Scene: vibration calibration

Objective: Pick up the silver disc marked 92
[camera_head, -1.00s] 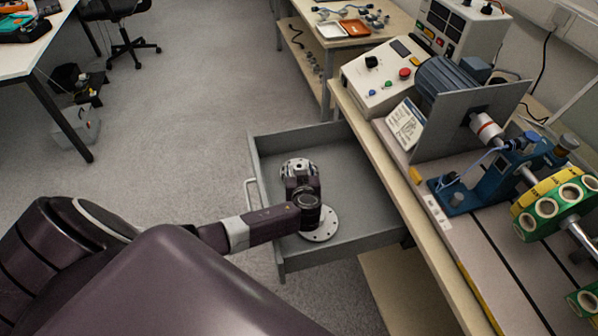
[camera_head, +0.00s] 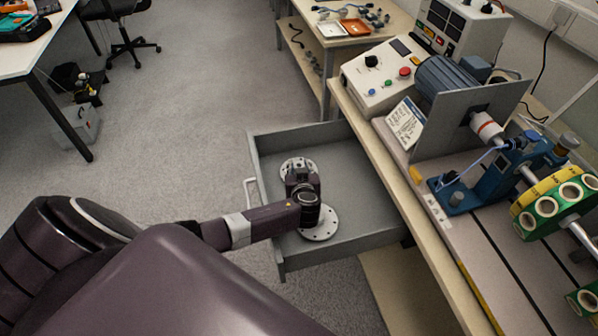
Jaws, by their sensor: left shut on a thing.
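Two silver discs with holes lie in an open grey drawer (camera_head: 352,165). The far disc (camera_head: 290,167) is partly covered by my gripper. The near disc (camera_head: 322,233) shows below my wrist, its upper part hidden. My left gripper (camera_head: 308,212) points down into the drawer at the near disc. Its fingers are hidden behind the wrist; it appears shut on this disc. The number 92 cannot be read on either disc. My right gripper is not in view.
The drawer walls stand close around my gripper. On the right, a workbench (camera_head: 409,205) carries a motor (camera_head: 452,82), a control box (camera_head: 377,75) and a blue fixture (camera_head: 480,187). A back table (camera_head: 352,43) holds trays. The drawer's right part is bare.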

